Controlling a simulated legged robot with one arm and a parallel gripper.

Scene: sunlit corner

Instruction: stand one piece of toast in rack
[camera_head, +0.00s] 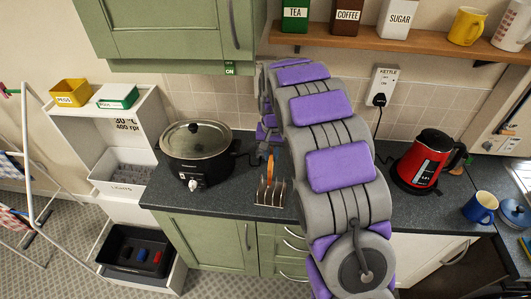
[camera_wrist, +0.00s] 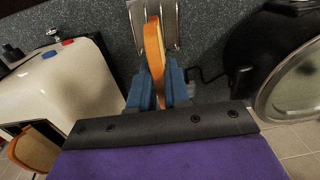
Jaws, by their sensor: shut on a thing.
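A slice of toast (camera_head: 270,166) with an orange-brown crust stands on edge at the wire toast rack (camera_head: 269,191) on the dark worktop. In the wrist view my gripper (camera_wrist: 155,82) has its blue fingers shut on the near end of the toast (camera_wrist: 153,45). The far end of the toast lies between metal dividers of the rack (camera_wrist: 170,22). Whether its bottom edge rests on the rack base is hidden. In the head view my arm covers most of the gripper. Another piece of toast (camera_wrist: 34,150) shows at the cream toaster (camera_wrist: 75,95).
A black slow cooker (camera_head: 196,150) with a glass lid stands left of the rack. A red kettle (camera_head: 424,158) and blue mug (camera_head: 480,207) stand to the right, beyond my arm. The worktop's front edge is close to the rack. A shelf (camera_head: 370,40) with canisters hangs above.

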